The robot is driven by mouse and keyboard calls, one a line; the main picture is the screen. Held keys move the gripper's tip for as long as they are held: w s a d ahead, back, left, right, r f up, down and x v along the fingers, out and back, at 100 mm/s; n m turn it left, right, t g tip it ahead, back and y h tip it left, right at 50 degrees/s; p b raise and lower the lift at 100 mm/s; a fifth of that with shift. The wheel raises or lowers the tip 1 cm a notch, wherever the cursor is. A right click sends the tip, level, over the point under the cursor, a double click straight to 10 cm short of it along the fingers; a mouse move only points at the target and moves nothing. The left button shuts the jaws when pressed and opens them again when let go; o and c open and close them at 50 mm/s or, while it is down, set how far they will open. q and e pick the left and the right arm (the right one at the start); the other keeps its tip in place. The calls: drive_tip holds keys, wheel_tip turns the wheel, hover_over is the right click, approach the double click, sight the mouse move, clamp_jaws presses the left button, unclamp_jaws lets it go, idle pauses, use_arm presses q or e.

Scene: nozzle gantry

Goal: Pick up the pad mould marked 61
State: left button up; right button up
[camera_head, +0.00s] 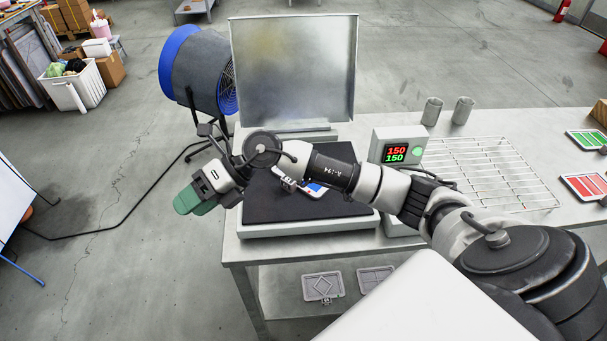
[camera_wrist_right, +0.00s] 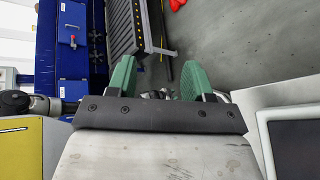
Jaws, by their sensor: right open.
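Two grey mould-like plates lie on the lower shelf under the table: one with a diamond pattern (camera_head: 323,287) and one partly cut off by my arm (camera_head: 374,279). I cannot read a 61 on either. My right gripper (camera_head: 190,201) reaches across to the left, past the left side of the black-topped press plate, well above and away from the plates. In the right wrist view its green fingers (camera_wrist_right: 158,82) stand apart with nothing held between them. My left gripper is not in view.
The heated press has a black lower plate (camera_head: 300,208) with a partly hidden white, blue and red item on it, and a raised metal lid (camera_head: 293,72). Its control box (camera_head: 398,146) reads 150. A wire rack (camera_head: 487,173), two metal cups, and green (camera_head: 586,141) and red (camera_head: 584,187) trays stand right. A blue fan (camera_head: 196,72) stands behind.

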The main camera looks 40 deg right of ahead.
drive_tip(key=w+d+f+h, duration=0.25)
drive_tip(key=d+h, duration=0.35)
drive_tip(key=d, duration=0.3)
drive_tip(key=g+h+p, duration=0.1)
drive_tip(key=g+h, duration=0.1)
drive_tip(key=h, duration=0.5)
hover_over(288, 180)
drive_tip(key=shift+w+d+f+m, duration=0.1)
drive_tip(key=shift+f+m, duration=0.1)
drive_tip(key=shift+f, duration=0.35)
drive_tip(key=shift+w+d+f+m, duration=0.1)
drive_tip(key=shift+f+m, duration=0.1)
drive_tip(key=shift+f, duration=0.3)
drive_tip(key=shift+s+f+p, duration=0.15)
drive_tip(key=shift+f+p, duration=0.4)
drive_tip(key=shift+f, duration=0.05)
wheel_tip(288, 180, down, 4)
drive_tip(key=shift+a+r+p, duration=0.1)
drive_tip(key=shift+r+p, duration=0.1)
drive_tip(key=shift+p, duration=0.55)
drive_tip(key=shift+f, duration=0.4)
drive_tip(key=shift+c, duration=0.3)
clamp_jaws()
